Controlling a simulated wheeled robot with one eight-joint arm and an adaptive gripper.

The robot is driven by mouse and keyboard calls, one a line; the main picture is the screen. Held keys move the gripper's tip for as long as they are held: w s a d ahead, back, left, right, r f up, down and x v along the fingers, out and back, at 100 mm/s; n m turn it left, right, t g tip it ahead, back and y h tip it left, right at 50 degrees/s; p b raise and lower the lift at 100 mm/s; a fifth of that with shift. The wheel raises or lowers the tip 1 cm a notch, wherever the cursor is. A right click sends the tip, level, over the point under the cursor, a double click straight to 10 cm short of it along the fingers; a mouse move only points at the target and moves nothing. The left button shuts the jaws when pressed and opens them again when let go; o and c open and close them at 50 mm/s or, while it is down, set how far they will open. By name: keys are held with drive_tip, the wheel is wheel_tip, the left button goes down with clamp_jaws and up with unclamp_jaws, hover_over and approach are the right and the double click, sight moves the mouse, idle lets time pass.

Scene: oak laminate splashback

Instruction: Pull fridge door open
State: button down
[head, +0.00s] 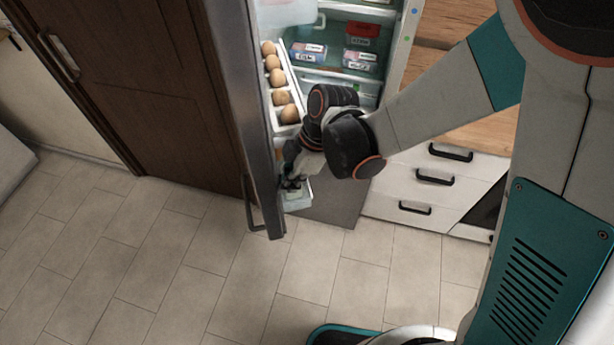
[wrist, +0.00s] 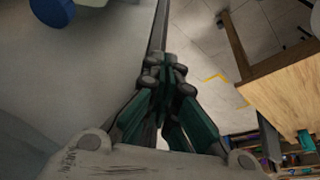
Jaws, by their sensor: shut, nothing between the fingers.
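The fridge door (head: 238,70) stands open in the head view, seen nearly edge-on, with a row of eggs (head: 275,78) in its inner shelf. Its dark bar handle (head: 252,205) is on the outer face, near the lower end in view. My gripper (head: 291,186) is on the inner side of the door, near its free edge and apart from the handle. In the wrist view my gripper (wrist: 168,70) has its fingers together, with nothing between them. I cannot tell whether the gripper touches the door. My arm hides part of the fridge interior (head: 340,80).
White drawers (head: 430,185) with black handles stand right of the fridge. A dark brown wooden door (head: 130,80) with a metal handle (head: 58,58) is on the left. The tiled floor (head: 180,240) in front is clear. A wooden furniture piece (wrist: 285,100) shows in the wrist view.

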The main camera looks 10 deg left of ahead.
drive_tip(key=s+a+m+t+b, duration=0.1)
drive_tip(key=s+a+m, duration=0.15)
drive_tip(key=a, duration=0.85)
drive_tip(key=s+a+m+t+b, duration=0.1)
drive_tip(key=s+a+m+b, duration=0.15)
drive_tip(key=a, duration=0.95)
drive_tip(key=s+a+m+t, duration=0.1)
drive_tip(key=s+a+m, duration=0.15)
drive_tip(key=a, duration=0.85)
drive_tip(key=w+a+m, duration=0.1)
drive_tip(key=w+a, duration=0.1)
drive_tip(key=a, duration=0.5)
drive_tip(key=w+a+m+t, duration=0.1)
drive_tip(key=w+a+m, duration=0.1)
drive_tip(key=a, duration=0.6)
drive_tip(key=shift+w+r+b, duration=0.2)
drive_tip(key=shift+w+b, duration=0.15)
drive_tip(key=shift+b, duration=0.05)
